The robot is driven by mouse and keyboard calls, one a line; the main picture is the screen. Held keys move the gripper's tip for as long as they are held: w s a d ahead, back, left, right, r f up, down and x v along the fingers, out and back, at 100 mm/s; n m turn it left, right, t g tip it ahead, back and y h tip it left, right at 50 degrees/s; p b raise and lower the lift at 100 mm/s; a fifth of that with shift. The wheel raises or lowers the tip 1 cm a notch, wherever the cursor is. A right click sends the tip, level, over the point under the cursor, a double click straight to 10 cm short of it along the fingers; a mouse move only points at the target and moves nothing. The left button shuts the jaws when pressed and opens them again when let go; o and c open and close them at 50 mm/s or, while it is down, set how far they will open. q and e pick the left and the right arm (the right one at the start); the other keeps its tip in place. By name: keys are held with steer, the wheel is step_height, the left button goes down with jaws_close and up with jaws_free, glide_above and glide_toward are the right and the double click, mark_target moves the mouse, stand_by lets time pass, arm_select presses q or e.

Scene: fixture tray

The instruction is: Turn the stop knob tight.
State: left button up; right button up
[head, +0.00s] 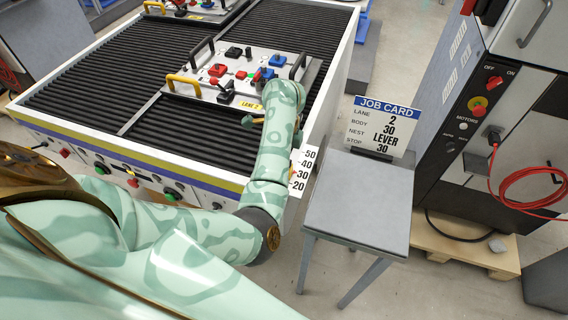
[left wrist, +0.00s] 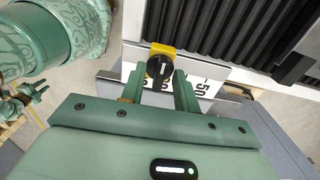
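The stop knob (left wrist: 160,68) is black with a white line on a yellow base, seen in the left wrist view. My left gripper (left wrist: 160,82) has one finger on each side of it, close against its sides, and looks shut on it. The white line points roughly up the picture. Behind it is a white scale plate (left wrist: 205,86) with black numbers. In the head view the scale plate (head: 303,168) reads 50, 40, 30, 20; my left forearm covers the knob and gripper.
A job card (head: 384,125) on a grey stand (head: 355,210) reads lane 2, body 30, nest lever, stop 30. A fixture plate (head: 285,66) with coloured parts and handles lies on the black roller bed (head: 130,65). A dark cabinet (head: 500,110) with a red cable stands right.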

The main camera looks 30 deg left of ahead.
arm_select(q)
jaws_close()
steer(key=m+p, duration=0.1)
steer(key=m, duration=0.2)
steer(key=shift+r, duration=0.15)
steer(key=shift+m+p, duration=0.6)
steer(key=shift+m, duration=0.8)
